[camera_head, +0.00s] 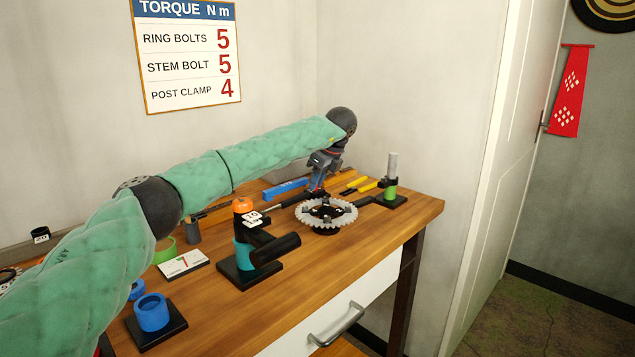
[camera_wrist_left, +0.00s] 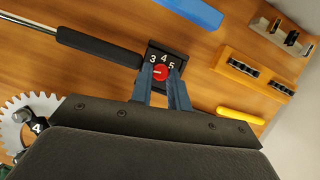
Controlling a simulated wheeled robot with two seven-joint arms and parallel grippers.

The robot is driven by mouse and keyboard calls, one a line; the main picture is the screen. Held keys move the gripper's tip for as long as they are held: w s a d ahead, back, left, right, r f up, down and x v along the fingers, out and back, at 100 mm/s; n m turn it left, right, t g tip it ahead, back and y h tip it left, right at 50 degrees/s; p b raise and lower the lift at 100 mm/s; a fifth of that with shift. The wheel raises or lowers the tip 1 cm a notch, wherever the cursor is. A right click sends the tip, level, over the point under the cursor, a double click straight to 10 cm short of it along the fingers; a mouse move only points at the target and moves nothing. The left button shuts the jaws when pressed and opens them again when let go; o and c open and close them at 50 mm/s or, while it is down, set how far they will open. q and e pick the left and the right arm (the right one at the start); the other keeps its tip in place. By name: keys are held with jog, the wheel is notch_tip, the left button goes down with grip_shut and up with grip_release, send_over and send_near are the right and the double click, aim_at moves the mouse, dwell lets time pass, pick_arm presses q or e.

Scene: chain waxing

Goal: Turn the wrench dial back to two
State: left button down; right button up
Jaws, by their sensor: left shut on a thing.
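The torque wrench lies near the back of the workbench; its dark handle (camera_wrist_left: 98,46) shows in the left wrist view. Its black dial plate (camera_wrist_left: 181,58) carries the digits 3, 4 and 5, with a round red knob (camera_wrist_left: 160,73) below them. A pale mark on the knob lies roughly level, toward the 3 side; its exact reading is hard to tell. The digit two is not visible. My left gripper (camera_wrist_left: 162,92) is shut on the red knob, one finger on each side. In the head view the left gripper (camera_head: 317,190) reaches down behind the chainring. My right gripper is not in view.
The toothed chainring (camera_head: 345,217) stands just in front of the left gripper. A blue bar (camera_head: 284,189), yellow tools (camera_head: 357,182) and a post stand (camera_head: 392,200) are close by. An orange-topped fixture (camera_head: 243,206) and a blue cup (camera_head: 152,313) stand nearer. A torque sign (camera_head: 187,55) hangs behind.

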pick_arm(q)
jog(key=c, duration=1.3)
grip_release()
jog(key=shift+r, duration=0.1)
jog(key=v, duration=0.7)
jog(key=shift+s+d+r, duration=0.1)
jog(key=shift+d+r, duration=0.1)
jog(key=shift+r, duration=0.05)
